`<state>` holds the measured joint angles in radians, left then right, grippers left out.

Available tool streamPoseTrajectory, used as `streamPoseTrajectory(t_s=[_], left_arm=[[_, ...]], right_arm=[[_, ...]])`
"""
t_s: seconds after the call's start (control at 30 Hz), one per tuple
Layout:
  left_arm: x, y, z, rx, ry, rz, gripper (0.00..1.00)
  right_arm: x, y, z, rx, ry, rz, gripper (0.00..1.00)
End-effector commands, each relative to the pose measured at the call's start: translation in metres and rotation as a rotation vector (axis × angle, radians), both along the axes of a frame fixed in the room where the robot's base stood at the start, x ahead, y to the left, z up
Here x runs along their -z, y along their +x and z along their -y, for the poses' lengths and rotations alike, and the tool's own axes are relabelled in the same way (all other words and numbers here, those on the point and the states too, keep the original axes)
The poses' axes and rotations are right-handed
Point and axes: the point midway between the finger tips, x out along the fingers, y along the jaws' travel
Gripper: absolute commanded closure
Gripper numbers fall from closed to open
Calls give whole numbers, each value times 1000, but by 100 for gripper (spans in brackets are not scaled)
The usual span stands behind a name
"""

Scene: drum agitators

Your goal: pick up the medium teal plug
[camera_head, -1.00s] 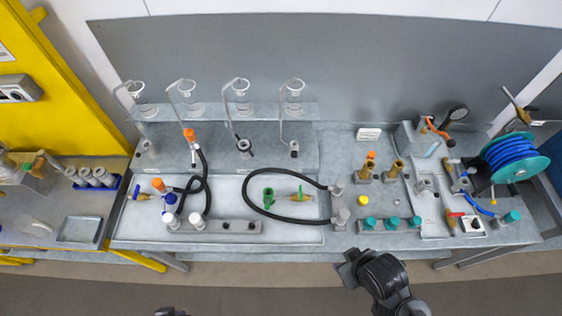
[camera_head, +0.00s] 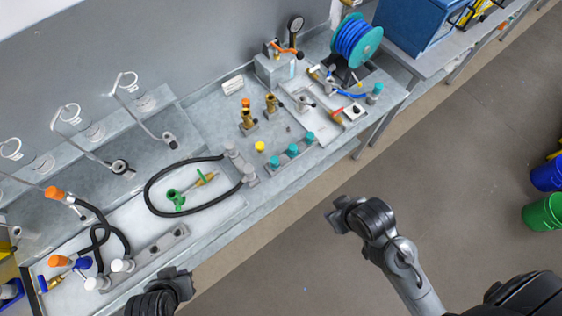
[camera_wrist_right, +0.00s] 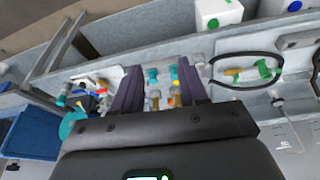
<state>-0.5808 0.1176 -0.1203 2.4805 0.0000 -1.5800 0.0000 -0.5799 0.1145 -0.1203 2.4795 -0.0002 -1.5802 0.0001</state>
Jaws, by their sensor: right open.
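Three teal plugs stand in a row in a grey block along the bench's front edge: a left one (camera_head: 274,161), a middle one (camera_head: 292,150) and a right one (camera_head: 309,138). Another teal plug (camera_head: 377,88) stands farther right by the hose reel. I cannot tell which is the medium one. My right gripper (camera_head: 338,212) is in front of the bench, clear of the plugs. In the right wrist view its fingers (camera_wrist_right: 158,78) are apart and empty, with teal plugs (camera_wrist_right: 153,76) beyond them. My left gripper (camera_head: 180,280) is by the front edge, its jaws unclear.
Brass fittings (camera_head: 248,118) and a yellow plug (camera_head: 260,146) stand behind the row. A black hose (camera_head: 153,190) loops around a green valve (camera_head: 176,197) to the left. A blue hose reel (camera_head: 355,42) is at the back right.

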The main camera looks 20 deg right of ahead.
Motion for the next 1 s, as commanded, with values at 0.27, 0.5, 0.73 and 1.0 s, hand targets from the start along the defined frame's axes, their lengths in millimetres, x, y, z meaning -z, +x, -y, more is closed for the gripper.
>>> streamPoseTrajectory(t_s=[0.27, 0.5, 0.73, 1.0], left_arm=[[0, -1, 1, -2, -2, -2, 100], [0, -1, 0, -2, -1, -2, 100], [0, 0, -1, 2, 4, 0, 100], [0, 1, -2, 5, 9, 1, 100]], right_arm=[[-1, 1, 0, -2, -2, 2, 56], [0, 1, 2, -6, -9, 2, 30], [-1, 1, 2, 4, -2, 4, 30], [-5, 29, -19, -12, 50, 169, 30]])
